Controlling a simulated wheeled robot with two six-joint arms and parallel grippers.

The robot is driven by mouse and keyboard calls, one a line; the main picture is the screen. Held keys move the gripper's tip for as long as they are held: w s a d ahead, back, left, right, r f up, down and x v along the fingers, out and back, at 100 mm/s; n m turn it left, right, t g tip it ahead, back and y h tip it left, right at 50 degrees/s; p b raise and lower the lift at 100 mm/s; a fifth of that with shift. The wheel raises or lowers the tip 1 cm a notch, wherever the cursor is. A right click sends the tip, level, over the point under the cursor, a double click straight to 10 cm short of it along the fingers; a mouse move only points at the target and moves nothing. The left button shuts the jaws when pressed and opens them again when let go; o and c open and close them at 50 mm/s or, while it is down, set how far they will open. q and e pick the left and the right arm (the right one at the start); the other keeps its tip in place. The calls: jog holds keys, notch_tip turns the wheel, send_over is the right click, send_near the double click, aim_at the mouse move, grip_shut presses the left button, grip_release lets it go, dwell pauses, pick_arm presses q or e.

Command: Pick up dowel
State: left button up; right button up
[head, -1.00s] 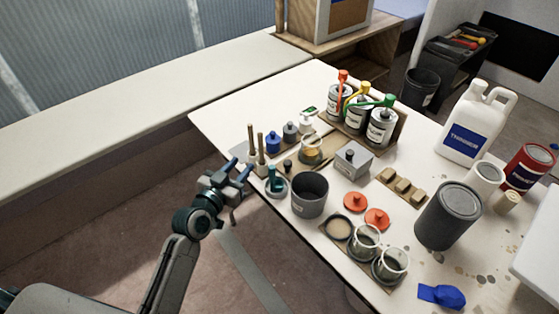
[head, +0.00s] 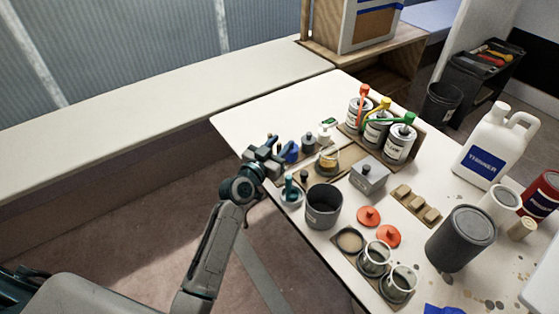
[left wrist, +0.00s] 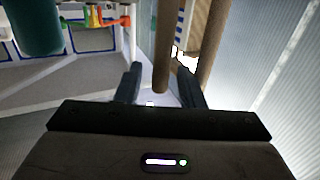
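Two brown dowels show in the left wrist view. One dowel (left wrist: 163,45) appears between the fingers of my left gripper (left wrist: 157,88), with its end near the fingertips. The other dowel (left wrist: 214,40) is to the right, outside the fingers. My left gripper is open, with a gap on both sides of the nearer dowel. How far the dowel sits between the fingers is not clear. My right gripper is not in view.
A teal-handled item (head: 290,188) and a dark grey cup (head: 323,207) stand close to my left gripper. A blue-topped jar (head: 290,152) is just right of it. Free tabletop (head: 255,118) lies behind the gripper.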

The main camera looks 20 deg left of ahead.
pick_arm(q)
jog(key=shift+c, duration=0.4)
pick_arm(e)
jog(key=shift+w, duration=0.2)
pick_arm(q)
grip_shut()
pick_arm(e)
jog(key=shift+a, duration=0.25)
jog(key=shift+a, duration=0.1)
